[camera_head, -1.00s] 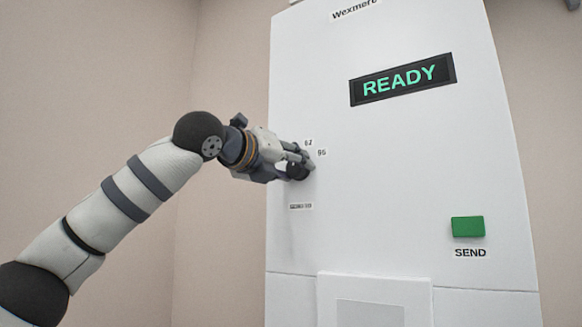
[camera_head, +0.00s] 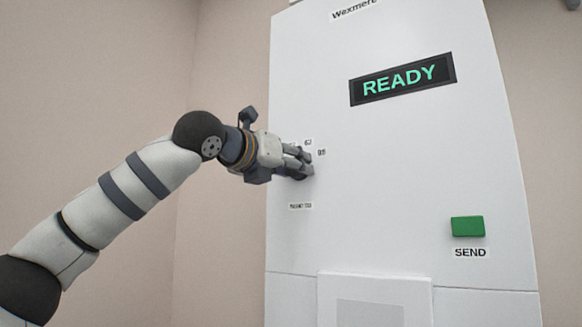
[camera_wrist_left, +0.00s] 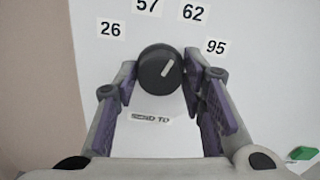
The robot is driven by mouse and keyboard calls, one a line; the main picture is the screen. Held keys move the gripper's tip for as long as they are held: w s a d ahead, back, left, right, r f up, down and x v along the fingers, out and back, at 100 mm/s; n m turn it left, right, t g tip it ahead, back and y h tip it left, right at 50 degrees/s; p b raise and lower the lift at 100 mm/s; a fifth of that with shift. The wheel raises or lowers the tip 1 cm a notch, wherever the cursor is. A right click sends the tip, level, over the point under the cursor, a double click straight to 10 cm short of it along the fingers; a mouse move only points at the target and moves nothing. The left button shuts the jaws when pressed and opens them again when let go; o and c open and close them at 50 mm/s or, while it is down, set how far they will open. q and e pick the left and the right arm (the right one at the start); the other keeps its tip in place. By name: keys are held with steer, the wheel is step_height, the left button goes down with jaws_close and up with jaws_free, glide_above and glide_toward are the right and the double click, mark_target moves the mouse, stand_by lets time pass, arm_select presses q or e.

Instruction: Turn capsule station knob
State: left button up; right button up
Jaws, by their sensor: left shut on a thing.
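The capsule station (camera_head: 400,190) is a tall white cabinet facing me. Its knob (camera_wrist_left: 160,72) is round and black with a pale pointer line. In the left wrist view the line points up and right, between the 62 label (camera_wrist_left: 191,12) and the 95 label (camera_wrist_left: 215,47). My left gripper (camera_head: 305,162) is shut on the knob, with one finger on each side of it. In the head view the gripper hides most of the knob. My right gripper is in neither view.
The display (camera_head: 402,79) reads READY. A green SEND button (camera_head: 467,226) sits at the lower right, clear of my arm.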

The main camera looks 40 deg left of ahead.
arm_select(q)
steer(key=shift+r, duration=0.1)
steer(key=o, duration=1.2)
steer(key=s, duration=0.4)
steer(key=s+d, duration=0.1)
steer(key=s, duration=0.7)
steer(key=shift+d, duration=0.2)
